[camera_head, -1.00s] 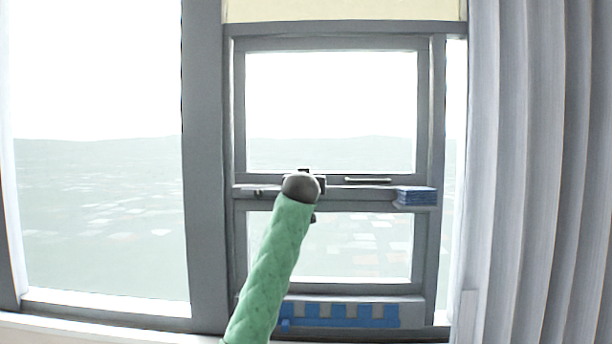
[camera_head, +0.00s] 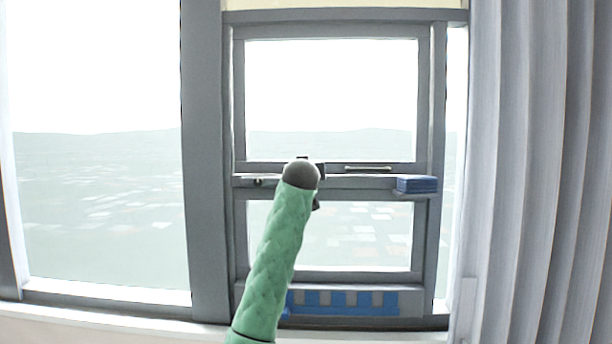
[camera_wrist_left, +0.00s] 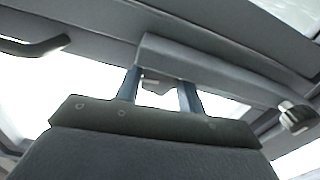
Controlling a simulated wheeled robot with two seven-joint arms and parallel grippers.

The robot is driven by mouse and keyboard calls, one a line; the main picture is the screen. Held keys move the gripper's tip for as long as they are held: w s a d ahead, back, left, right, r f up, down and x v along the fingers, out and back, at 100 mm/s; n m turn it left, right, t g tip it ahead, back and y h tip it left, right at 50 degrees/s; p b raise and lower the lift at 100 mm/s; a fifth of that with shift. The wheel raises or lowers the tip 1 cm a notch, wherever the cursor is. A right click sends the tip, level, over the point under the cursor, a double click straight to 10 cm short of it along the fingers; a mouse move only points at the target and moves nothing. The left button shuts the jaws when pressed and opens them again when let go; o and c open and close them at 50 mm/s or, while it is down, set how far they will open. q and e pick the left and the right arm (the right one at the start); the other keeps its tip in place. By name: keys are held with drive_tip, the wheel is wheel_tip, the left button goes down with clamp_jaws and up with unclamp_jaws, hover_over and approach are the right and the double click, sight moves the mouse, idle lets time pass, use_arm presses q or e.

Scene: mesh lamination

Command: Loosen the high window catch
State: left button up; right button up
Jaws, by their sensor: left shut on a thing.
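The window (camera_head: 432,110) has a grey frame and a horizontal middle rail (camera_head: 345,182). A dark bar handle (camera_head: 368,168) sits on the upper sash, and a small dark fitting (camera_head: 257,182) is on the rail at left. My left arm, in a green sleeve, reaches to the rail and hides its gripper in the head view. In the left wrist view my left gripper (camera_wrist_left: 158,90) has its fingers up against a grey bar (camera_wrist_left: 210,68). It is shut on a small grey piece (camera_wrist_left: 155,80), perhaps the catch, mostly hidden. A silver-and-black fitting (camera_wrist_left: 294,117) is at right.
A blue block (camera_head: 417,184) sits at the rail's right end. A blue toothed strip (camera_head: 345,302) runs along the lower frame. A grey curtain (camera_head: 535,150) hangs at right, and a large pane (camera_head: 95,200) is at left.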

use_arm(q)
drive_tip(key=shift+n+b, duration=0.6)
drive_tip(key=shift+n, duration=0.2)
use_arm(e)
drive_tip(key=shift+d+f, duration=0.1)
drive_tip(key=shift+f, duration=0.95)
use_arm(q)
drive_tip(key=o, duration=1)
drive_tip(key=shift+s, duration=0.1)
drive_tip(key=shift+s, duration=0.2)
drive_tip(key=s+b, duration=0.4)
drive_tip(key=s, duration=0.3)
drive_tip(key=shift+b, duration=0.3)
use_arm(e)
drive_tip(key=w+a+t, duration=0.1)
drive_tip(key=w+a, duration=0.1)
drive_tip(key=w, duration=0.9)
drive_tip(key=shift+w+a+r, duration=0.2)
drive_tip(key=shift+r, duration=0.05)
